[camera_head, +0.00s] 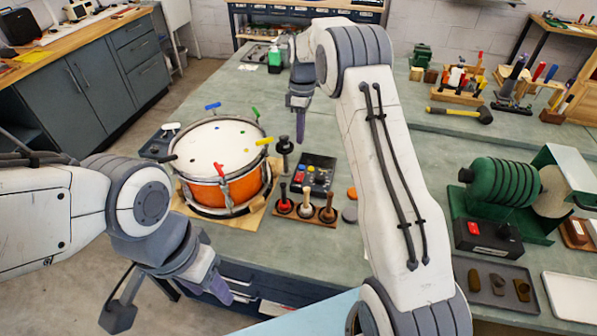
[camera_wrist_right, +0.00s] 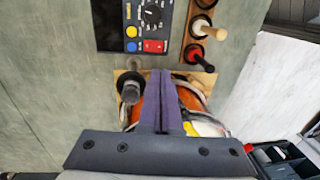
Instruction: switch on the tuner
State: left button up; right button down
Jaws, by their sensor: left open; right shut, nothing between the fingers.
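The tuner (camera_head: 322,163) is a dark box on the green bench, just right of the orange drum (camera_head: 213,193), with a small dial and coloured buttons. In the right wrist view its panel (camera_wrist_right: 122,14) is partly cut off at the top; a red switch (camera_wrist_right: 155,46) sits beside yellow and blue buttons below the dial. My right gripper (camera_head: 300,136) is shut and empty, pointing down above the bench behind the tuner; its fingers (camera_wrist_right: 163,75) show against the drum in the wrist view. My left gripper (camera_head: 172,297) is open and empty, low in front of the drum.
A wooden rack (camera_head: 306,214) with several knobbed handles stands in front of the tuner. A black post (camera_head: 285,150) stands between drum and tuner. A green machine (camera_head: 500,190) and a grey tray (camera_head: 495,285) are at right. My right arm covers the bench's middle.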

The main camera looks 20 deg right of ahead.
aim_at(298, 180)
jog(key=f+p, duration=0.1)
jog(key=f, duration=0.3)
jog(key=s+f+p, duration=0.1)
jog(key=f+p, duration=0.1)
jog(key=f, duration=0.3)
jog(key=a+f+p, duration=0.1)
jog(key=f, duration=0.3)
jog(key=shift+s+f+p, duration=0.15)
jog(key=shift+s+p, duration=0.1)
jog(key=shift+p, duration=0.1)
jog(key=shift+f, duration=0.3)
jog(key=shift+a+f+b, duration=0.1)
jog(key=shift+f+b, duration=0.3)
jog(key=shift+b, duration=0.25)
jog(key=shift+r, duration=0.25)
jog(key=shift+s, duration=0.1)
jog(key=shift+f, duration=0.1)
